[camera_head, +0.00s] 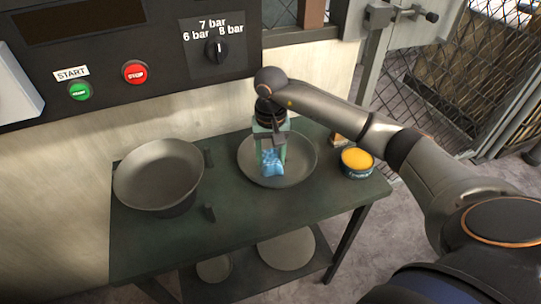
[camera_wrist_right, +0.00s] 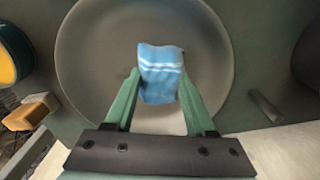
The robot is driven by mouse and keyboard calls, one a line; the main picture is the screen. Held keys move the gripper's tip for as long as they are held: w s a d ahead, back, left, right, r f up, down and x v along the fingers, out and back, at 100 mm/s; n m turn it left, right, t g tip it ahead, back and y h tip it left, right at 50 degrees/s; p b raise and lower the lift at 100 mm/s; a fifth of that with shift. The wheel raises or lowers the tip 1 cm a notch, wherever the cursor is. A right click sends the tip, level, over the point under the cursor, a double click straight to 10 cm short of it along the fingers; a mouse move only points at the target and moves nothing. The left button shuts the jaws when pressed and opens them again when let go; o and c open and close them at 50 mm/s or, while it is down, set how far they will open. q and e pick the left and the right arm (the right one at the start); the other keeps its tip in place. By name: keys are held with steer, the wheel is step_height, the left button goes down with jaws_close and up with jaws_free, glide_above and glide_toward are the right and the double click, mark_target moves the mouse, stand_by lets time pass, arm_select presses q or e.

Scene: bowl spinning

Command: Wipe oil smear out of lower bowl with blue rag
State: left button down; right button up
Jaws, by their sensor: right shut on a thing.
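My right gripper (camera_head: 270,157) is shut on the blue rag (camera_head: 272,168). In the right wrist view the rag (camera_wrist_right: 160,72) is a folded blue cloth with pale stripes, between the green fingers of the gripper (camera_wrist_right: 158,88). The gripper points down into the lower bowl (camera_head: 302,165), a wide grey metal bowl on the table. The rag is over the inside of this bowl (camera_wrist_right: 90,55); whether it touches the surface I cannot tell. I see no clear oil smear; the gripper and rag hide part of the bowl. My left gripper is not in view.
A second grey bowl (camera_head: 158,172) stands raised and tilted at the left of the dark green table (camera_head: 240,230). A tin of yellow-orange paste (camera_head: 357,161) stands right of the lower bowl. A wood-coloured block (camera_wrist_right: 30,112) lies near it. A control panel with buttons (camera_head: 134,72) is behind.

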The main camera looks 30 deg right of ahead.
mark_target(270, 156)
steer(key=shift+s+d+r+b, duration=0.1)
steer(key=shift+s+d+b, duration=0.15)
steer(key=shift+d, duration=0.6)
steer(key=shift+s+d+b, duration=0.1)
steer(key=shift+s+d, duration=0.1)
steer(key=shift+d, duration=0.65)
steer(key=shift+f, duration=0.2)
steer(key=shift+a, duration=0.1)
steer(key=shift+w+a+f+b, duration=0.15)
steer(key=shift+a+b, duration=0.05)
steer(key=shift+a, duration=0.7)
steer(key=shift+w+a+f+b, duration=0.1)
steer(key=shift+w+a+b, duration=0.05)
steer(key=shift+a, duration=0.7)
steer(key=shift+r, duration=0.15)
steer(key=shift+w+d+r+p, duration=0.1)
steer(key=shift+r+p, duration=1.9)
steer(key=shift+r, duration=1)
steer(key=shift+r, duration=0.1)
